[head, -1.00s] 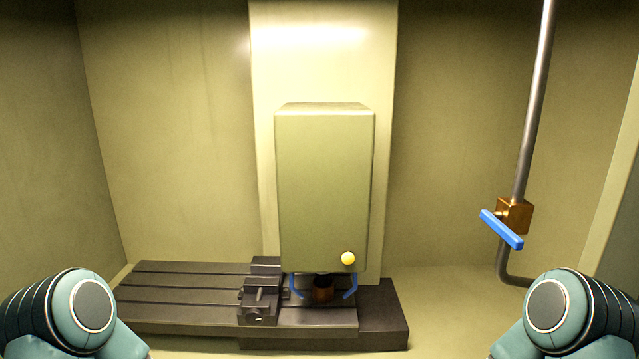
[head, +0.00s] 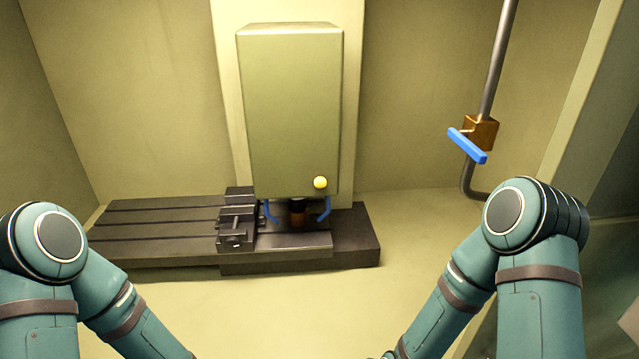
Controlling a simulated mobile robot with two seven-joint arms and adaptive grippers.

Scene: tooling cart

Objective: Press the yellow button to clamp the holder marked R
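The yellow button (head: 320,183) is a round knob low on the right of the front of the pale green machine head (head: 290,110). Below the head, a dark and copper-brown round part (head: 297,213) sits between two blue curved pieces (head: 323,209). I cannot tell whether it is the holder, and no R mark is readable. Both my arms come in from the lower corners and run down out of the picture. Neither gripper is in view, and nothing of mine touches the button.
A dark slotted table (head: 160,222) with a vise (head: 237,226) on it lies below the head. At the right, a grey pipe (head: 490,75) carries a brass valve (head: 480,132) with a blue lever (head: 467,146). The pale floor in front of the table is clear.

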